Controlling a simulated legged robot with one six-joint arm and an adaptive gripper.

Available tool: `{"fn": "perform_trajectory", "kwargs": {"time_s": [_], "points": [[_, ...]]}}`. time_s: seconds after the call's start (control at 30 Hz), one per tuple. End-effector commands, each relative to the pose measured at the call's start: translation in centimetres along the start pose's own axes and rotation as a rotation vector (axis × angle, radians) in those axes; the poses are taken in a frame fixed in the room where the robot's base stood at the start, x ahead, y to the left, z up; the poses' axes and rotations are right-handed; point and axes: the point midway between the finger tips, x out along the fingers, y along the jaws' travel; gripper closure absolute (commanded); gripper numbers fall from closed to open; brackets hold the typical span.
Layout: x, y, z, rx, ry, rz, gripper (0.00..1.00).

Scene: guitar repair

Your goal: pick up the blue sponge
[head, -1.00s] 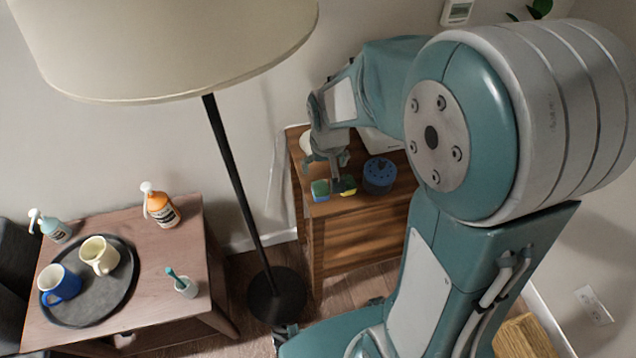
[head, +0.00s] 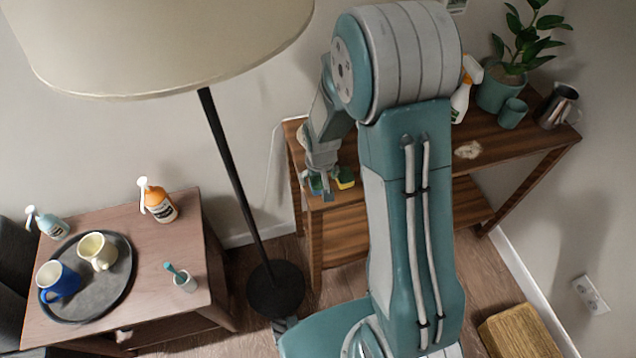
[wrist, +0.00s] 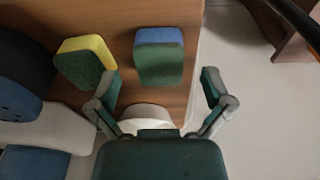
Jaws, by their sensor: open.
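The blue sponge (wrist: 160,38) has a dark green scouring side and lies near the edge of the wooden table, in the upper middle of the wrist view. In the head view it is mostly hidden by my gripper (head: 322,184). In the wrist view my gripper (wrist: 160,88) is open and empty, its fingers apart, with the blue sponge ahead of the gap between them. A yellow sponge (wrist: 100,47) with a green side lies to its left, near the left finger. The yellow sponge also shows in the head view (head: 345,177), just right of my gripper.
A dark blue round object (wrist: 18,90) is at the wrist view's left. The wooden table (head: 400,160) also bears a potted plant (head: 502,90), a spray bottle (head: 463,95) and a metal pitcher (head: 558,106). A floor lamp (head: 235,170) stands left of it.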

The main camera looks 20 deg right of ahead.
Motion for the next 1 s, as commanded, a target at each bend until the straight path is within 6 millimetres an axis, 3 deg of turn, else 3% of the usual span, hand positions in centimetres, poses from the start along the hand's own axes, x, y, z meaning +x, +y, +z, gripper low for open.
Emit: {"fn": "perform_trajectory", "kwargs": {"time_s": [0.13,0.4,0.43,0.77,1.0], "points": [[1.6,0.0,0.1,0.0,-0.001,0.0,0.0],[1.8,0.0,0.0,0.0,0.001,0.0,0.0],[1.8,0.0,0.0,0.0,0.001,0.0,0.12],[1.8,0.0,0.0,0.0,0.001,0.0,0.53],[1.8,0.0,0.0,0.0,0.0,0.0,0.54]]}}
